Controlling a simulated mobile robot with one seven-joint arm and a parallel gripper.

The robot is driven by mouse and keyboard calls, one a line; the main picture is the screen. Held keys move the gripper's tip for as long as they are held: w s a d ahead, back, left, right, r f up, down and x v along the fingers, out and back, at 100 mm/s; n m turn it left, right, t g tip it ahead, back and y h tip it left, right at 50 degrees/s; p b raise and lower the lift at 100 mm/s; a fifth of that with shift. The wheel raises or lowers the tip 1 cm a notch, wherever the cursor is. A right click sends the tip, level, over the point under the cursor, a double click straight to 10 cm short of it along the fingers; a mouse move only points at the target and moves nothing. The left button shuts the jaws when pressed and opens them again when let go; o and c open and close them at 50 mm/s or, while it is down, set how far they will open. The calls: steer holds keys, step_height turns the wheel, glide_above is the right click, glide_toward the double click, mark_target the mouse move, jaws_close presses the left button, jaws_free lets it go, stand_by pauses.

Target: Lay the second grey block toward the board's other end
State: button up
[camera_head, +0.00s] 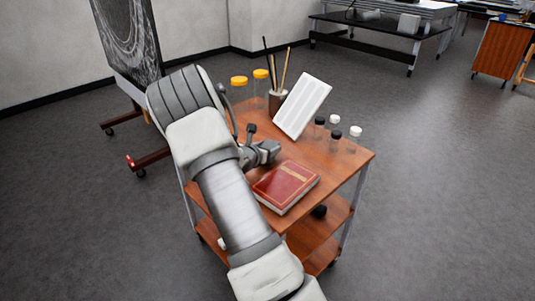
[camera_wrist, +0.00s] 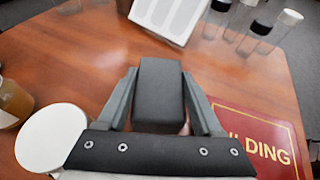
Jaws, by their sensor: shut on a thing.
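My gripper (camera_wrist: 159,82) is shut on a dark grey block (camera_wrist: 158,92), with one finger on each side of it. The block is over the wooden cart top, left of the red book, in the wrist view; I cannot tell whether it touches the wood. In the head view my gripper (camera_head: 262,153) is over the cart top, and my arm hides the left part of the cart. I cannot make out a second grey block on the cart, nor tell for sure which thing is the board.
The cart top (camera_head: 345,162) holds a red book (camera_head: 286,186), a white slotted panel (camera_head: 302,105), a brush cup (camera_head: 279,103), yellow-lidded jars (camera_head: 239,81) and several small bottles (camera_head: 334,120). A white disc (camera_wrist: 50,137) lies at left in the wrist view. An easel stands behind.

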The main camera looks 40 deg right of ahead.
steer(key=shift+f, duration=0.9)
steer(key=shift+f, duration=0.1)
steer(key=shift+f+b, duration=0.15)
steer(key=shift+b, duration=0.2)
steer(key=o, duration=1)
steer(key=shift+o, duration=0.2)
